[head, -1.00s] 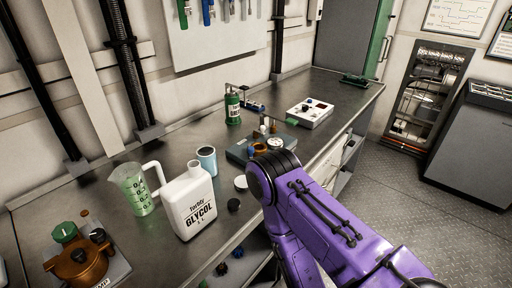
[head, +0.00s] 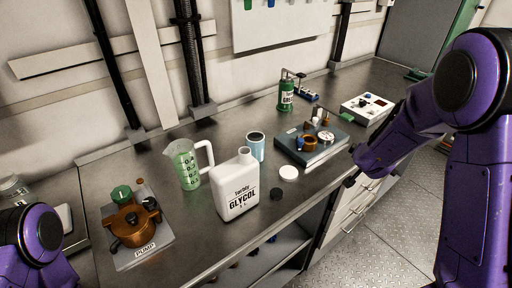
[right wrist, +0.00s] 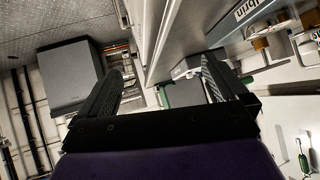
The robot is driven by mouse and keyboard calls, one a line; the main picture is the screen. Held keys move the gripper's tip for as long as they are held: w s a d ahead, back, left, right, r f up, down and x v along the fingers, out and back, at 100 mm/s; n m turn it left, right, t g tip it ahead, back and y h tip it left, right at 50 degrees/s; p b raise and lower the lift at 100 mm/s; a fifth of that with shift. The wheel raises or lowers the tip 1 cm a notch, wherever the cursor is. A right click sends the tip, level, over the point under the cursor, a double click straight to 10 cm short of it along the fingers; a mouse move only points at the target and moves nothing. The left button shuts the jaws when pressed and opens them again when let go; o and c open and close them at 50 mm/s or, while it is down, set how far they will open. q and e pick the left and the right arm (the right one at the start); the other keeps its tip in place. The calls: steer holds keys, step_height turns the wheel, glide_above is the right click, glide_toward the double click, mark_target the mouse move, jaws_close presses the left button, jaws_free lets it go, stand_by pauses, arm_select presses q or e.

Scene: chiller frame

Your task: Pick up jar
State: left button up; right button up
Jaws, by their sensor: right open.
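No object is labelled as a jar. A jar-like clear container with a grey lid (head: 12,187) is partly in view at the far left of the head view. An open blue-grey cup (head: 256,146) stands upright behind the white glycol jug (head: 238,190), near a loose white lid (head: 288,173). My right gripper (right wrist: 165,82) is open and empty in the right wrist view, its two dark fingers apart. In the head view, its dark end is near the bench's front edge, right of the white lid. My left arm shows at the lower left; its gripper is out of view.
A black cap (head: 276,194) lies beside the glycol jug.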

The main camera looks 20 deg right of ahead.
steer(key=w+a+r+n+t+y, duration=0.1)
steer(key=w+a+r+n+t, duration=0.1)
steer(key=w+a, duration=0.4)
steer(key=w+a+r+n+t, duration=0.2)
steer(key=w+a+n, duration=0.1)
steer(key=a, duration=0.5)
steer(key=n+t+y+p, duration=0.3)
steer(key=n+y+p, duration=0.1)
steer(key=n+y, duration=0.3)
glide_toward(260, 144)
steer(key=x, duration=0.7)
steer(key=shift+w, duration=0.15)
steer(key=x, duration=0.2)
steer(key=p+x, duration=0.1)
steer(key=x, duration=0.1)
steer(key=f+p+x, duration=0.1)
steer(key=x, duration=0.1)
steer(key=shift+w+a, duration=0.15)
steer(key=shift+a, duration=0.15)
steer(key=shift+w+d+f, duration=0.1)
steer(key=shift+w+f, duration=0.2)
steer(key=shift+w, duration=0.05)
steer(key=shift+c, duration=0.9)
steer(key=shift+r, duration=0.1)
steer(key=c, duration=1.1)
